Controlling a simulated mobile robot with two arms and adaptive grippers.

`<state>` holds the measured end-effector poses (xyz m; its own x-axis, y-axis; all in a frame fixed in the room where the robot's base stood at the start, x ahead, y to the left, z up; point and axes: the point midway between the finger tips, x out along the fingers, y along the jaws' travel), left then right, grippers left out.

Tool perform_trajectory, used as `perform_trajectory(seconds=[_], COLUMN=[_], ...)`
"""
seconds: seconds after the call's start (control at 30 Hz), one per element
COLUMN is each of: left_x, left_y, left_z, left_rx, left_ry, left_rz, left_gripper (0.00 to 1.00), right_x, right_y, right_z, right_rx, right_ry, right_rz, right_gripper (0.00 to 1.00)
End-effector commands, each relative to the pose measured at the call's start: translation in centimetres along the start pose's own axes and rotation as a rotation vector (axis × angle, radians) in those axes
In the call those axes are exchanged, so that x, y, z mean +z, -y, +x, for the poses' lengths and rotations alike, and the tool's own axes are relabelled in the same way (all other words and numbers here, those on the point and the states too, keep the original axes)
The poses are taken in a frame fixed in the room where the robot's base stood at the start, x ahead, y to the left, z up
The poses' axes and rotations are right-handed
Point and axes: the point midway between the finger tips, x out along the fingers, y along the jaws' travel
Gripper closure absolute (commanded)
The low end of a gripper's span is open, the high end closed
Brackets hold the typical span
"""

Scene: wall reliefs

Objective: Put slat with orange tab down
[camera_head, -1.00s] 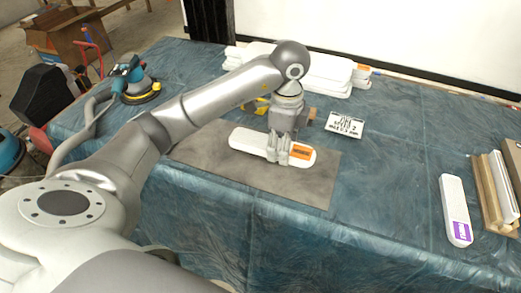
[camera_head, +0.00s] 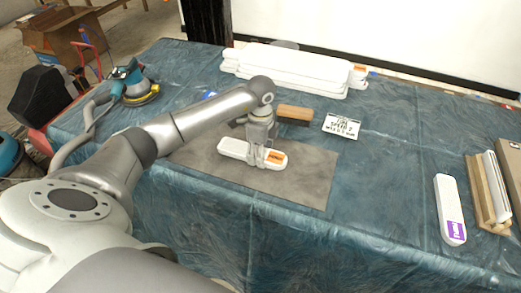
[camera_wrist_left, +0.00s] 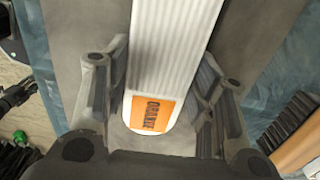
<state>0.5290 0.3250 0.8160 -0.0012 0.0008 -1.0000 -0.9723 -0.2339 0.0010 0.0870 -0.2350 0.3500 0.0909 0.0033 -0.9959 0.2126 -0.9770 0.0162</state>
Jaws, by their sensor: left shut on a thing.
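The white slat with the orange tab (camera_head: 235,149) is over the grey mat (camera_head: 306,178) in the head view. Its orange end points right. My left gripper (camera_head: 257,161) reaches down from above and is shut across the slat near its orange tab. In the left wrist view the ribbed white slat (camera_wrist_left: 172,45) runs between the two fingers, with the orange label close to the palm. The slat looks flat and very low; I cannot tell if its underside touches the mat.
Several white slats (camera_head: 290,72) are stacked at the back. A purple-tabbed slat (camera_head: 450,205) lies at right beside wooden pieces (camera_head: 490,195). A sander (camera_head: 135,85) is at left. The front blue cloth is clear.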

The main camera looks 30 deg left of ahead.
Motion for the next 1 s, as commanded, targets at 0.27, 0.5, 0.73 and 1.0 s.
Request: perform_trajectory(seconds=[0.27,0.5,0.73,1.0], left_x=[0.0,0.0,0.0,0.0], left_y=[0.0,0.0,0.0,0.2], left_z=[0.3,0.2,0.2,-2.5], left_rx=[-0.001,-0.001,-0.001,-0.007], left_ry=[0.0,0.0,0.0,-0.001], left_rz=[0.0,0.0,-0.001,-0.001], left_gripper=[0.76,0.27,0.27,0.27], right_x=[0.0,0.0,0.0,0.1], right_y=[0.0,0.0,0.0,0.0], right_z=[0.2,0.2,0.2,0.4], right_rx=[0.0,0.0,0.0,0.0], right_ry=[0.0,0.0,0.0,0.0], right_rz=[0.0,0.0,0.0,0.0], right_gripper=[0.6,0.6,0.6,0.6])
